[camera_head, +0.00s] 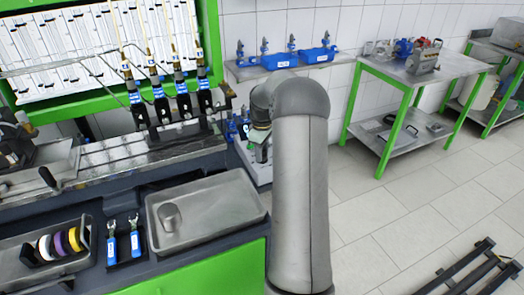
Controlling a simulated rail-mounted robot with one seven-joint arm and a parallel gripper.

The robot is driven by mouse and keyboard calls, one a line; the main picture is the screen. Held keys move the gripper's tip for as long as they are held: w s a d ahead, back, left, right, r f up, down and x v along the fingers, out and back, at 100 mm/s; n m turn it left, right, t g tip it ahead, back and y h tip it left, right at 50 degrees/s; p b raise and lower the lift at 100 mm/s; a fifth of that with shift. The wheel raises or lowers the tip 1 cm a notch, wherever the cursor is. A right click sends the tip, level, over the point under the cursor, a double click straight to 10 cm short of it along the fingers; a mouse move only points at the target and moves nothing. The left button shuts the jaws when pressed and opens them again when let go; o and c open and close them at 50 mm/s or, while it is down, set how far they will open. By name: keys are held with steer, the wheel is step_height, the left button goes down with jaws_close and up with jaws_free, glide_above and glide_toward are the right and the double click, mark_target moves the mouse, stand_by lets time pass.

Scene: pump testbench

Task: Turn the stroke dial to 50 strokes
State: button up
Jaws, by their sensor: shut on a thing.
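My arm rises through the middle of the picture and bends down at the right end of the test bench. My gripper (260,152) shows only in part below the wrist, right at a pale unit (258,174) with blue fittings (234,130) beside it. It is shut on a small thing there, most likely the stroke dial. My arm and wrist hide most of this spot, so the dial, its scale and its setting cannot be read.
A metal tray (225,212) with a small metal cup (170,216), two blue-handled tools (123,241) and coloured tape rolls (60,243) lie on the bench. Several injectors (180,95) stand behind. A green-legged table (410,75) stands right; floor between is clear, with a dark frame (465,268) lower right.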

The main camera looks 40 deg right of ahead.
steer(key=shift+n, duration=0.6)
steer(key=o, duration=1)
steer(key=shift+r, duration=0.1)
step_height(320, 180, up, 17)
steer(key=shift+r+b, duration=0.15)
steer(key=shift+b, duration=0.3)
